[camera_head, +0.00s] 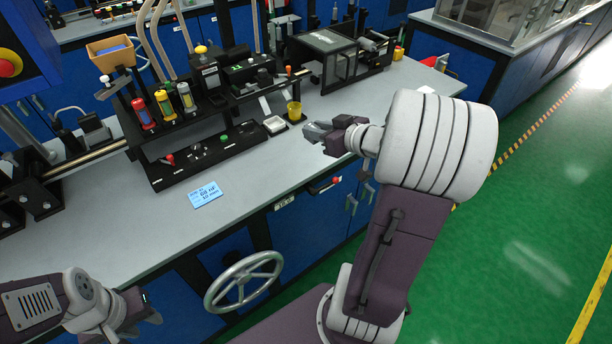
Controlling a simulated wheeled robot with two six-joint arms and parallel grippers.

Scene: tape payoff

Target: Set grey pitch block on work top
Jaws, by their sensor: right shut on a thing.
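The work top (130,235) is a long pale grey surface running from lower left to upper right. My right gripper (316,131) is over its front part, right of the yellow cup, and is shut on a small grey piece (318,128). This looks like the grey pitch block, but it is small and hard to tell from the fingers. I cannot tell whether it touches the work top. My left gripper (152,310) is low at the left, near the front edge, with its jaw opening unclear.
A white dish (274,124) and yellow cup (294,111) stand left of my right gripper. A handwheel (243,282) sticks out in front. The left front top is clear.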

